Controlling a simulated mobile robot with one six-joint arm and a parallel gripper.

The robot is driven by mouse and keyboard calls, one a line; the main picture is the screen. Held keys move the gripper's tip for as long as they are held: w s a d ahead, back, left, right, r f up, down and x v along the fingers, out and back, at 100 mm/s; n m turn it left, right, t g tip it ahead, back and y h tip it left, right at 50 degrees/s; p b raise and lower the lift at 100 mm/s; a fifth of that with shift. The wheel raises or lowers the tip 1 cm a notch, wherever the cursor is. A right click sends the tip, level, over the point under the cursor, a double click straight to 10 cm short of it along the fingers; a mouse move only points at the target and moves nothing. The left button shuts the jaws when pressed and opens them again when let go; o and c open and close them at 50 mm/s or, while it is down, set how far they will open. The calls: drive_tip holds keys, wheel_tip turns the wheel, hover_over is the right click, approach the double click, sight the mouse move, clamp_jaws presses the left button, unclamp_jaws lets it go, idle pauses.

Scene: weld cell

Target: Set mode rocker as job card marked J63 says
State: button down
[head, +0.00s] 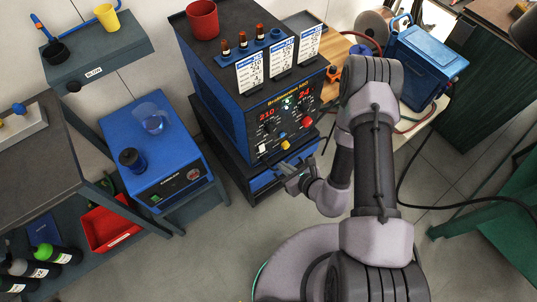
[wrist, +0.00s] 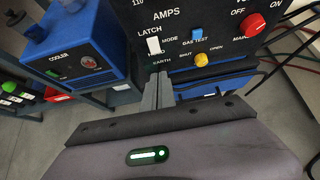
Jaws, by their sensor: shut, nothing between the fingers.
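The mode rocker (wrist: 153,45) is a small white switch on the welder's front panel, between the word LATCH above and a partly readable word below. It also shows in the head view (head: 262,148). I cannot tell which way it is tipped. My gripper (wrist: 164,78) is shut and empty, its fingertips just below the rocker in the wrist picture. In the head view my gripper (head: 284,170) is in front of the panel's lower part. Three white job cards, left (head: 250,73), middle (head: 282,58) and right (head: 310,41), stand on the welder; their marks are too small to read.
Near the rocker are a blue gas test switch (wrist: 198,35), a yellow shut/open knob (wrist: 201,60) and a red mains knob (wrist: 254,24). A blue cooler (wrist: 80,50) stands to the left. Cables (wrist: 295,45) hang at the right. Floor (head: 215,250) is clear in front.

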sight(264, 150)
drive_tip(key=r+b+x, duration=0.1)
drive_tip(key=b+x, duration=0.2)
drive_tip(key=x, duration=0.7)
drive_tip(key=shift+w+a+r, duration=0.25)
drive_tip(key=shift+w+a, duration=0.05)
drive_tip(key=shift+w, duration=0.05)
drive_tip(key=shift+w+a, duration=0.1)
drive_tip(key=shift+w, duration=0.05)
drive_tip(key=shift+r, duration=0.1)
